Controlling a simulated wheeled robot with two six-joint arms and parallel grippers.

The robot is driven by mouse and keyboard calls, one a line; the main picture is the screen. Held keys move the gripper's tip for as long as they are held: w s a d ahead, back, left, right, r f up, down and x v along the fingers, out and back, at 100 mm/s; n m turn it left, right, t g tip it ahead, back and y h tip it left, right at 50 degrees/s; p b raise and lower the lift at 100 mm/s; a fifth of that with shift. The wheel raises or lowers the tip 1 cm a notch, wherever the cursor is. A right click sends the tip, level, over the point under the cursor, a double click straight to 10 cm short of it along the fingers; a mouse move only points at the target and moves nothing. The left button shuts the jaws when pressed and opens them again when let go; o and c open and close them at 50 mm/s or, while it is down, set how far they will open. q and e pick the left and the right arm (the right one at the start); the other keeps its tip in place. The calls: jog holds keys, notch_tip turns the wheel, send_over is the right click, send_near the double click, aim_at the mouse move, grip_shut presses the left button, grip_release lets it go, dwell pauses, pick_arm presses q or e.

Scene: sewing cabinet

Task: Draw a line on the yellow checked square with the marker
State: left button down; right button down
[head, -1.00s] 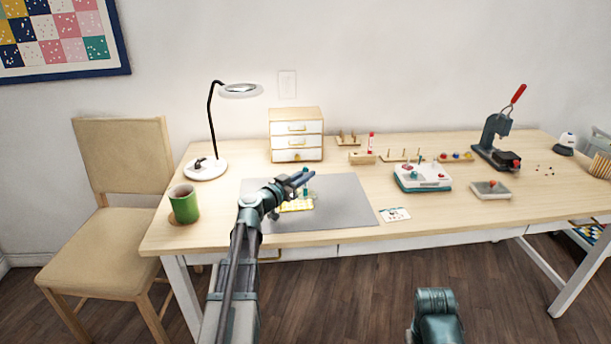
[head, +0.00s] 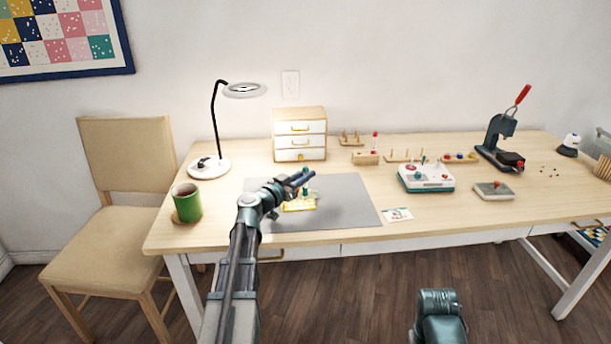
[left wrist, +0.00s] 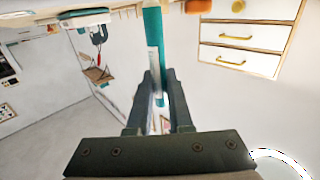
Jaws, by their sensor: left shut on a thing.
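The yellow checked square (head: 299,205) lies on the grey mat (head: 345,200), left of the middle of the table. My left gripper (head: 302,180) is over the mat and hides part of the square's far side. In the left wrist view the gripper (left wrist: 158,88) is shut on a teal and white marker (left wrist: 152,30), which sticks out beyond the fingers. I cannot tell whether the marker's tip touches the square. My right gripper is not in view; only a piece of my right arm shows at the bottom.
A green mug (head: 187,205) and a magnifier lamp (head: 208,168) stand left of the mat. A small drawer cabinet (head: 300,130) is behind it. A picture card (head: 398,215), a white and teal box (head: 427,178) and a red-handled press (head: 500,145) are to the right.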

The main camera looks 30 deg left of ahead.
pick_arm(q)
jog(key=shift+s+a, duration=0.55)
jog(key=shift+a, duration=0.3)
jog(key=shift+s+a, duration=0.55)
jog(key=shift+a, duration=0.25)
jog(key=shift+s+a, duration=0.55)
jog(key=shift+a, duration=0.3)
dwell(3.0)
jog(key=shift+r+p, duration=0.35)
jog(key=shift+p, duration=0.05)
dwell(0.8)
jog(key=shift+r+p, duration=2.15)
jog(key=shift+r, duration=0.05)
